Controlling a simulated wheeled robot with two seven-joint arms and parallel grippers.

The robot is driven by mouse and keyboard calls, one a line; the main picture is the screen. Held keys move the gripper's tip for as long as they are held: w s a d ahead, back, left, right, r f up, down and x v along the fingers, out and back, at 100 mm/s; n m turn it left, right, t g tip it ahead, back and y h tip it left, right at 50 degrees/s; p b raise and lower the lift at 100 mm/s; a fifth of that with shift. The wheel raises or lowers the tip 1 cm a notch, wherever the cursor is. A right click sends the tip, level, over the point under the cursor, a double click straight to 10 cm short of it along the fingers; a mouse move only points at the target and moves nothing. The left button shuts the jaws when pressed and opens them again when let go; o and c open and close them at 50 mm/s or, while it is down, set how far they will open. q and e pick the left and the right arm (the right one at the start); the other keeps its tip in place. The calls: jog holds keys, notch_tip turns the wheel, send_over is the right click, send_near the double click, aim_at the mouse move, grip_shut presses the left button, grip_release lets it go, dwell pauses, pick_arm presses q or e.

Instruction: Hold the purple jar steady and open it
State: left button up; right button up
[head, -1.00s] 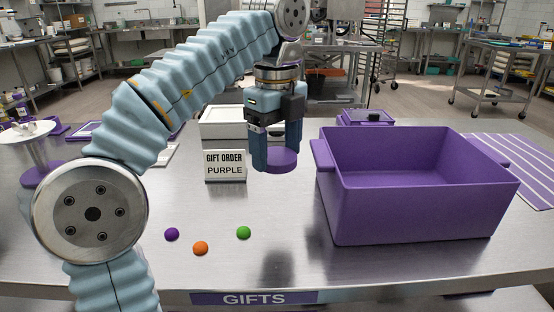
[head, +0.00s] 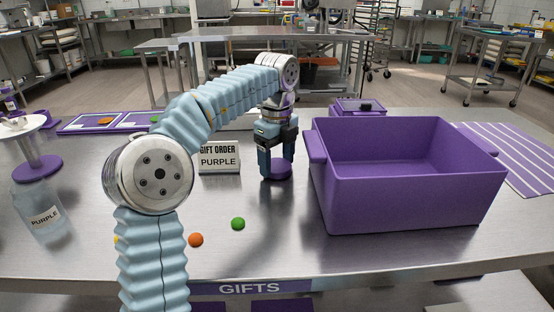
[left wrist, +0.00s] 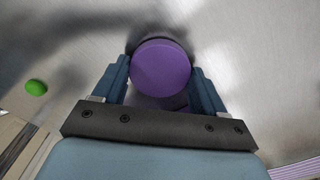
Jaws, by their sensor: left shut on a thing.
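My left gripper (head: 277,172) is shut on a round purple lid (head: 279,169), low at the tabletop behind the candies. In the left wrist view the lid (left wrist: 161,66) sits between both fingers, its flat top facing the camera. Whether it touches the table is hard to tell. A clear jar labelled PURPLE (head: 43,215) stands on the table at far left, apart from this gripper. A purple disc (head: 38,169) shows at the jar's top edge, under a white stand; I cannot tell whether it touches the jar. My right gripper is not in view.
A large purple bin (head: 405,200) stands right of the gripper. A GIFT ORDER PURPLE sign (head: 218,159) stands left of it. Green (head: 238,224) and orange (head: 196,240) candies lie in front. A small purple box (head: 358,107) is behind, and a striped mat (head: 515,155) lies far right.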

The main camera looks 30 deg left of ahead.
aim_at(277, 164)
pick_arm(q)
jog(key=shift+f, duration=0.2)
jog(key=o, duration=1.2)
jog(key=shift+c, duration=0.2)
jog(key=shift+r, duration=0.1)
notch_tip(277, 164, up, 8)
jog(key=shift+f, duration=0.2)
